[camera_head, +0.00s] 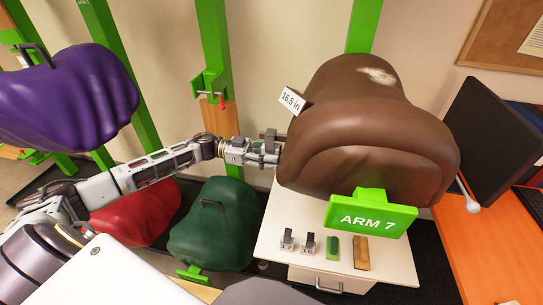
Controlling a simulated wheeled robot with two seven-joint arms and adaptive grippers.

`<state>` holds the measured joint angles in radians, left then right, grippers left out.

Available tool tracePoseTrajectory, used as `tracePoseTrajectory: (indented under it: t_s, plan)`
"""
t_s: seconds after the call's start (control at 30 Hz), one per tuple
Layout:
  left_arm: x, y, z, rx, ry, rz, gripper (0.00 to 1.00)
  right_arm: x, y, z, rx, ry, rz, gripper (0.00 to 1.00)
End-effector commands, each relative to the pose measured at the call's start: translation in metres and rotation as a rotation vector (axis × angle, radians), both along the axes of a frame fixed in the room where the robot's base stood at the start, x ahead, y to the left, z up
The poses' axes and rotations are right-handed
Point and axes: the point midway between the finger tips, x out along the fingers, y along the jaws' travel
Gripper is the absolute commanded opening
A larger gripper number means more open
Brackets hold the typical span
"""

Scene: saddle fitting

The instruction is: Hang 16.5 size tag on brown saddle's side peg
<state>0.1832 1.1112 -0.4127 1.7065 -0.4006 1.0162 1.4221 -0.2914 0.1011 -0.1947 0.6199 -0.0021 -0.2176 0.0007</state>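The brown saddle (365,130) sits on a green stand with an "ARM 7" sign (371,216) in front. The white 16.5 in tag (291,100) is tilted at the saddle's upper left edge. How it is held there cannot be made out. A pale rod with a round end (468,199) sticks out at the saddle's lower right. My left gripper (271,147) points right, its tips close against the saddle's left side, just below the tag and apart from it. Its finger gap is unclear. My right gripper is out of view.
Below the saddle, a white cabinet top (390,265) carries two small metal clips (298,241), a green block (332,248) and a brown block (361,253). Purple (65,95), red (135,213) and green (215,225) saddles are at left. A dark monitor (492,130) stands close at right.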

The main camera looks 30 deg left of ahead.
Motion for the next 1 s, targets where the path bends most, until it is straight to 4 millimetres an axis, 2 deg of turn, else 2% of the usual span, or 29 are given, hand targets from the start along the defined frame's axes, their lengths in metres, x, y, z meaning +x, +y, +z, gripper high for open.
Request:
tracePoseTrajectory:
  t_s: [0.37,0.57,0.77,1.0]
  plan:
    - [0.000,0.001,-0.001,0.001,0.001,0.000,0.48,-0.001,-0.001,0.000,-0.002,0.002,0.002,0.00]
    - [-0.002,0.010,-0.001,0.002,0.001,0.001,0.48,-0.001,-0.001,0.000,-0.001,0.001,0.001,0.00]
    - [-0.008,0.031,-0.001,0.003,0.002,0.002,0.48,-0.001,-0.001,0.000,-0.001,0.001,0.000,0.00]
    - [-0.017,0.065,-0.002,0.003,0.003,0.002,0.48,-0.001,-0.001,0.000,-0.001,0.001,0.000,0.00]
